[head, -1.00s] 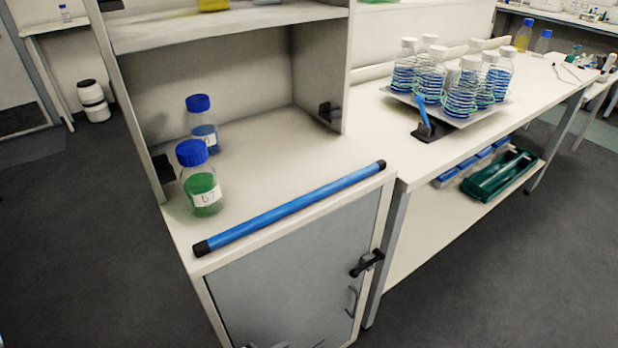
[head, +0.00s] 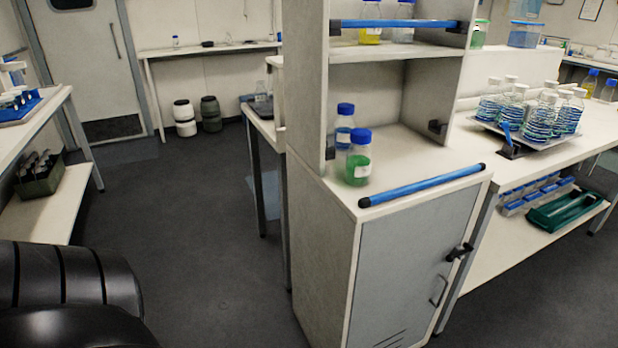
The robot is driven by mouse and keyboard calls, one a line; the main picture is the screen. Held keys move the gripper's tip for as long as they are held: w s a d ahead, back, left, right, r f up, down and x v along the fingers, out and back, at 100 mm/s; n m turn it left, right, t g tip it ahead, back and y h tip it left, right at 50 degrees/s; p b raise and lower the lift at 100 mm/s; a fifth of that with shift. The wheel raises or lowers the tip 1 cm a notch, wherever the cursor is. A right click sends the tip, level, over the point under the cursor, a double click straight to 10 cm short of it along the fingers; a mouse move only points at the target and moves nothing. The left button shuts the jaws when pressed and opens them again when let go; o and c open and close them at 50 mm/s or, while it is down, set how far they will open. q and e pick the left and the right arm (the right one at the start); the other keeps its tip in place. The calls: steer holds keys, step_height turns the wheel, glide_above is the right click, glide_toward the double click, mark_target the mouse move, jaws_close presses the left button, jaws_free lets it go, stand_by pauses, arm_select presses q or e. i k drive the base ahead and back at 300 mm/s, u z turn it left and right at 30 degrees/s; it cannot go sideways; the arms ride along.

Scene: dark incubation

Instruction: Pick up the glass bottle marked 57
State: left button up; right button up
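A glass bottle with green liquid, a blue cap and a white label (head: 358,157) stands upright near the front left corner of the cabinet top. The label is too small to read now; in the earlier view its mark ends in 7, and its first digit is unclear. A second blue-capped bottle with blue liquid (head: 344,124) stands just behind it, partly hidden. Neither gripper shows in the head view. A black segment of my own arm fills the bottom left corner.
A blue bar (head: 422,186) runs along the cabinet's front edge, right of the green bottle. A shelf (head: 395,52) hangs above the bottles between upright panels. Several white-capped bottles stand on a tray (head: 494,128) on the right bench. Floor (head: 200,240) left of the cabinet is clear.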

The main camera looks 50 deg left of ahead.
mark_target(358, 157)
steer(key=k, duration=0.3)
steer(key=u, duration=1.35)
